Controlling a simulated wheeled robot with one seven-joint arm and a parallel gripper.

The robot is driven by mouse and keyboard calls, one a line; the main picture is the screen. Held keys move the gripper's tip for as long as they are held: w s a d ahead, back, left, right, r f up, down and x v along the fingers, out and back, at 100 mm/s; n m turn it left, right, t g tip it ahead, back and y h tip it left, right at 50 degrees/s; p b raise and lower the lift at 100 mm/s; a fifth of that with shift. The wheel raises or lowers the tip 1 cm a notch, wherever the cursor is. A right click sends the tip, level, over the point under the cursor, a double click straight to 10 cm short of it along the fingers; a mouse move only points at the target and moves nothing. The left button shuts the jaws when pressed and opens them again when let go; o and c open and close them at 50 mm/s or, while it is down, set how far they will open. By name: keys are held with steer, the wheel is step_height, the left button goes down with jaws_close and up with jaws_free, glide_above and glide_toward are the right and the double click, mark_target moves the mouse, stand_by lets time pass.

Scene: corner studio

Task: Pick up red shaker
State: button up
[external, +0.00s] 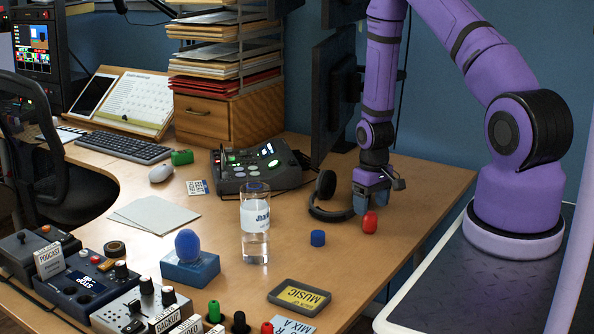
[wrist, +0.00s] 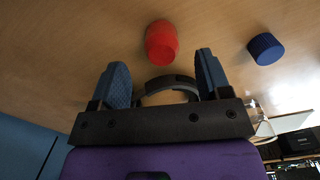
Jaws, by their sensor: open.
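The red shaker (external: 370,222) is a small rounded red thing standing on the wooden desk near its right edge. In the wrist view the red shaker (wrist: 161,43) lies just beyond the fingertips, roughly midway between them. My gripper (external: 372,196) hangs just above and behind the shaker, pointing down. In the wrist view my gripper (wrist: 160,72) has its two blue fingers apart with nothing held between them. I cannot tell how far the fingertips are above the desk.
A blue cylinder (external: 318,238) stands left of the shaker. Black headphones (external: 326,196) lie close beside my gripper. A glass with a label (external: 255,225) stands further left. A dark cassette-like box (external: 299,297) lies at the front. Bare desk surrounds the shaker's front.

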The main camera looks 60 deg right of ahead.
mark_target(370, 213)
steer(key=shift+f, duration=2.6)
steer(key=shift+a, duration=0.1)
steer(key=c, duration=1)
